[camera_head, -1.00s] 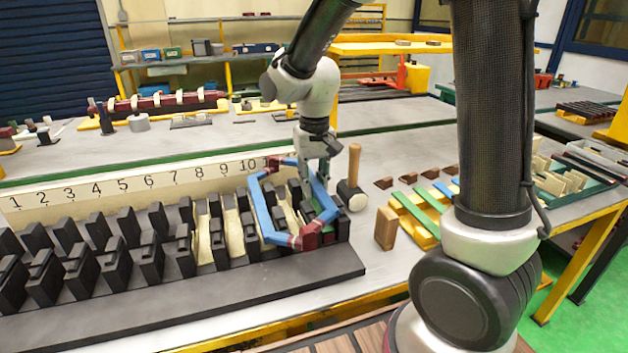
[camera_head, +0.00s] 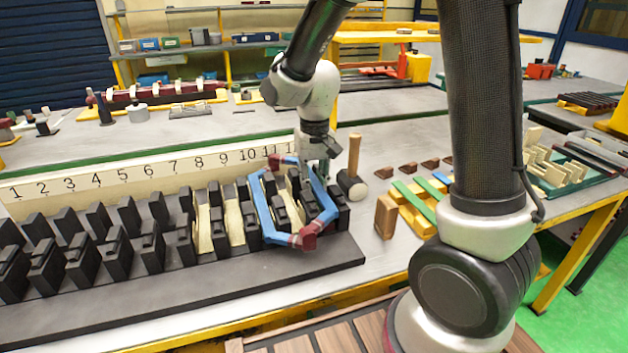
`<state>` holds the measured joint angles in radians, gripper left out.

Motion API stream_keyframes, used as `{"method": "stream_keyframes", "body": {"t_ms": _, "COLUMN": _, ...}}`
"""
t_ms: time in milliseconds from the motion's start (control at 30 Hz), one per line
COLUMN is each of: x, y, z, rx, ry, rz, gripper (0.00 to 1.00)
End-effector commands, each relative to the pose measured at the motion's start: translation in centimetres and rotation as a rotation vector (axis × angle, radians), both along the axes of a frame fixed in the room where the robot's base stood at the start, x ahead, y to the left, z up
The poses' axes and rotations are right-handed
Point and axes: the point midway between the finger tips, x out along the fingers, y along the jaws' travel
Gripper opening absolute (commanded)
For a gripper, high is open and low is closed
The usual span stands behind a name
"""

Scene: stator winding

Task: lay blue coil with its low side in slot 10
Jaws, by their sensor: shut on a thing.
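The blue coil (camera_head: 263,212) is a hexagonal loop with dark red wrapped ends, one at the front and one at the back. My gripper (camera_head: 317,172) is shut on its right side, near the back. The coil sits low at the right end of the black slotted stator (camera_head: 150,290). Its left side lies along the teeth, roughly in line with the number 10 on the white number strip (camera_head: 130,172). Its right side stands higher, over the last teeth. I cannot tell whether the left side is fully down in slot 10. My gripper's fingertips are partly hidden.
A mallet (camera_head: 352,182) stands close to the right of the coil. A wooden block (camera_head: 386,216) and a yellow rack with green and blue strips (camera_head: 412,205) lie further right. Brown wedges (camera_head: 412,166) lie behind the rack. The bench between stator and block is clear.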

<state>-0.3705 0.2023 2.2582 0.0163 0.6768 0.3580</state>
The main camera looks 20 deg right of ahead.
Motion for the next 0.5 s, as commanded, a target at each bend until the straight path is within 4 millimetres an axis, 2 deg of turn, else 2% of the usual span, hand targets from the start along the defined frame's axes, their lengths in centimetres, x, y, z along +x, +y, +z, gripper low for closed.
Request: {"method": "stream_keyframes", "body": {"t_ms": 500, "x": 0.01, "y": 0.0, "z": -0.9, "rx": 0.001, "ry": 0.0, "rz": 0.0, "gripper": 0.0}}
